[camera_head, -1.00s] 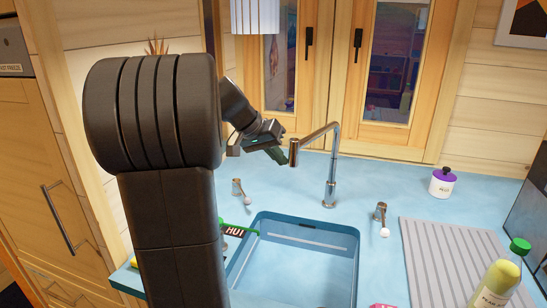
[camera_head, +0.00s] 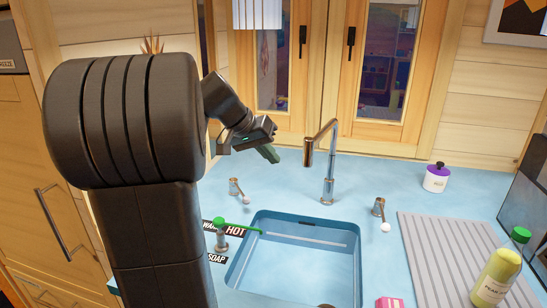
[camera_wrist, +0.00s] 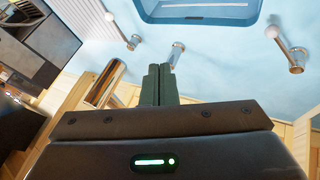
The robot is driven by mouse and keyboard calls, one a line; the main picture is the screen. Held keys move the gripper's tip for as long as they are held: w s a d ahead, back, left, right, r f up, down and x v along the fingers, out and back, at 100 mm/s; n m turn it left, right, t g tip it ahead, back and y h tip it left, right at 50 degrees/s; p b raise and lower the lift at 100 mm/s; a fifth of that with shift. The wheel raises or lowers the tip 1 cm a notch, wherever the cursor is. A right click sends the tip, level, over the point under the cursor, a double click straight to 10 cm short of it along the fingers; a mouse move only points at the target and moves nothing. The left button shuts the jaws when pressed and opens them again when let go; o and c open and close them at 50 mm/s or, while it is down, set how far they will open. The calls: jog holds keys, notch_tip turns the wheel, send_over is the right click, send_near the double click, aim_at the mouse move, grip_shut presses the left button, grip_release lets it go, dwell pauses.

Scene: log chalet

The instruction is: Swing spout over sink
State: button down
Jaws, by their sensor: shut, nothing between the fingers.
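The chrome faucet (camera_head: 330,165) stands behind the blue sink (camera_head: 352,255). In the wrist view the closed fingers (camera_wrist: 158,84) are beside a shiny tube, seemingly the spout (camera_wrist: 105,84). The faucet base (camera_wrist: 175,54) shows past the fingertips. My arm hides the counter at left.
Tap handles stand left (camera_head: 235,187) and right (camera_head: 379,208) of the faucet. A green-topped soap dispenser (camera_head: 221,238) is at the sink's left edge. A purple-lidded jar (camera_head: 437,178), a grey drainer mat (camera_head: 445,260) and a bottle (camera_head: 496,278) are at right. Windows are behind.

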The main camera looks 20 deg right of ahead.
jog(key=s+v, duration=0.1)
jog(key=v, duration=0.7)
jog(key=shift+s+r, duration=0.25)
jog(key=shift+r, duration=0.3)
